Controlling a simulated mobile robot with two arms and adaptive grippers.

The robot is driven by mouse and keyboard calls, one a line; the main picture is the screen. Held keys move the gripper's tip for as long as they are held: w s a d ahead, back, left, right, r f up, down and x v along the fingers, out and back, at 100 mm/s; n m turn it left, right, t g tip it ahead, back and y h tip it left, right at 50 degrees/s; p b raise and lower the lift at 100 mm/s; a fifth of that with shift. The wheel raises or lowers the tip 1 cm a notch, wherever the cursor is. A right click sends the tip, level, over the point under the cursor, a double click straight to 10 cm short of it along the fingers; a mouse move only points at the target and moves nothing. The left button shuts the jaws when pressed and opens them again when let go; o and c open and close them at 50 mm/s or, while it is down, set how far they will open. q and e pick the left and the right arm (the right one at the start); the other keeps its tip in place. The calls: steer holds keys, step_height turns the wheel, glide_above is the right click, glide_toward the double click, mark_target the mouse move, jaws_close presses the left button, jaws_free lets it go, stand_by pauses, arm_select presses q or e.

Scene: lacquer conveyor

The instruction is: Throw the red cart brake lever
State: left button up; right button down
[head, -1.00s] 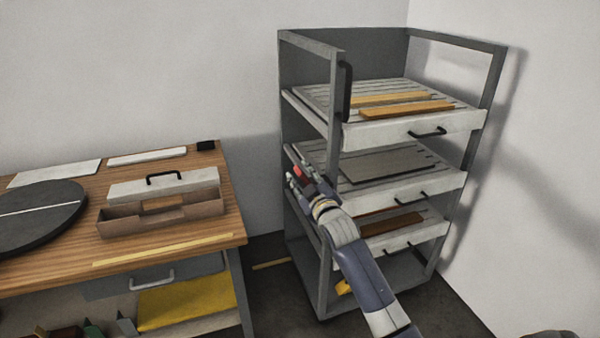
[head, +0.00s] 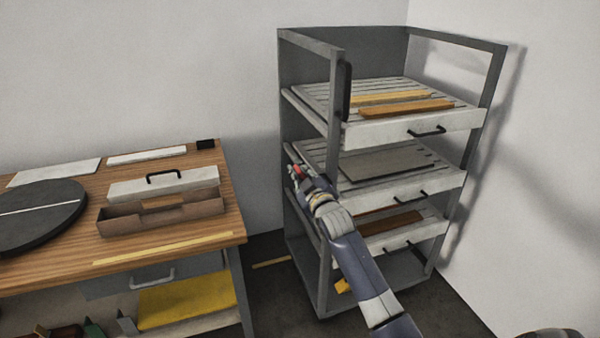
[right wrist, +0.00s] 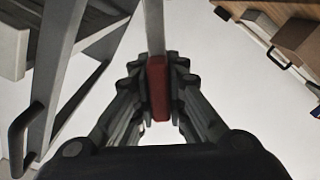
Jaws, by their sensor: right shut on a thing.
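The red brake lever grip (right wrist: 158,92) shows in the right wrist view at the end of a pale grey bar (right wrist: 154,25). My right gripper (right wrist: 158,85) is shut on it, with a finger against each side. In the head view my right gripper (head: 297,174) is at the left side of the grey rack cart (head: 336,200), at middle shelf height. Only a small bit of red shows between the fingers there, and the arm hides part of the cart's front left post. My left gripper is not in view.
The cart carries slatted trays (head: 415,130) with black handles and boards on them. A wooden workbench (head: 170,240) with a toolbox (head: 160,208) stands at the left, with a gap of floor between. A wall is close behind.

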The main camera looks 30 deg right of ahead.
mark_target(336, 158)
steer(key=shift+d, duration=0.1)
steer(key=shift+s+d+r+m+p, duration=0.25)
steer(key=shift+d+r+m+p, duration=0.55)
steer(key=shift+m+p, duration=0.25)
steer(key=d+m, duration=0.1)
steer(key=d+m+p, duration=0.1)
steer(key=m, duration=0.1)
steer(key=s+d+m, duration=0.1)
steer(key=d, duration=0.1)
steer(key=shift+d+r+m+p, duration=0.1)
steer(key=shift+r+m+p, duration=0.15)
steer(key=shift+p, duration=0.1)
steer(key=d+m, duration=0.3)
steer(key=shift+s+d+f+m, duration=0.15)
steer(key=shift+s+f+m, duration=0.15)
steer(key=shift+s+f, duration=0.05)
steer(key=shift+s+d+f+m+b, duration=0.15)
steer(key=shift+d+f+m+b, duration=0.1)
steer(key=shift+d+m+b, duration=0.3)
steer(key=shift+s+d+f+m+b, duration=0.1)
steer(key=shift+d+f+m+b, duration=0.2)
steer(key=shift+d+m, duration=0.3)
steer(key=shift+s+d+f+m+b, duration=0.2)
steer(key=shift+d+m+b, duration=0.2)
steer(key=shift+m, duration=0.35)
steer(key=c, duration=1.6)
jaws_free()
steer(key=shift+d, duration=0.1)
